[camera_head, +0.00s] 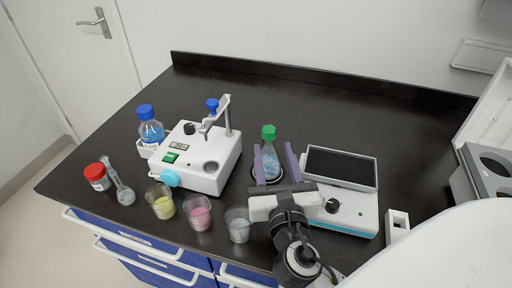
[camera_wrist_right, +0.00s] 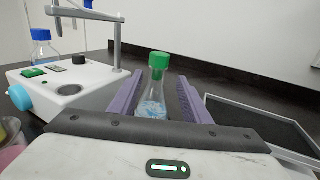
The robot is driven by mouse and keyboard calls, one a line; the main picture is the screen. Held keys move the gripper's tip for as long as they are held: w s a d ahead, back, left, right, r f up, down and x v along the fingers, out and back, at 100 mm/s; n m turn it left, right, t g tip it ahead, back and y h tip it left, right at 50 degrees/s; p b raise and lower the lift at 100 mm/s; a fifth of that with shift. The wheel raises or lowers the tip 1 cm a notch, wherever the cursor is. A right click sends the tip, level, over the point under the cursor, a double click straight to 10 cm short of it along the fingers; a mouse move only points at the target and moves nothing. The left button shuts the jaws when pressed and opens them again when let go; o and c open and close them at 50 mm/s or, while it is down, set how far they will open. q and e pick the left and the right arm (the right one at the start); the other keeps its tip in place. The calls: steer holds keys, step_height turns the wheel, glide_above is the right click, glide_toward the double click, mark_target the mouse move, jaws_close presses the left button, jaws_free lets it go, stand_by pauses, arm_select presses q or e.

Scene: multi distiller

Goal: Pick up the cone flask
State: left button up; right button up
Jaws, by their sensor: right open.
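The cone flask (camera_head: 271,160) is clear with a green cap and pale blue contents. It stands upright on the black bench between the white devices. It also shows in the right wrist view (camera_wrist_right: 154,100). My right gripper (camera_head: 273,152) reaches over the bench from the front, with its two purple fingers on either side of the flask. In the right wrist view the open fingers (camera_wrist_right: 157,90) show a gap on each side of the glass, so the flask is not clamped. The flask's base is partly hidden by the gripper body. My left gripper is not in view.
A white stirrer-like device (camera_head: 197,160) stands left of the flask, and a scale-like device with a dark screen (camera_head: 342,167) stands close on the right. Beakers (camera_head: 199,213) line the front edge. A blue-capped bottle (camera_head: 151,128) stands farther left. The bench behind is clear.

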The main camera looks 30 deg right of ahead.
mark_target(273, 144)
steer(key=x, duration=0.3)
steer(key=shift+d+r, duration=0.1)
steer(key=shift+r, duration=0.05)
steer(key=x, duration=0.3)
steer(key=p+x, duration=0.1)
steer(key=x, duration=0.1)
steer(key=shift+w, duration=0.45)
jaws_close()
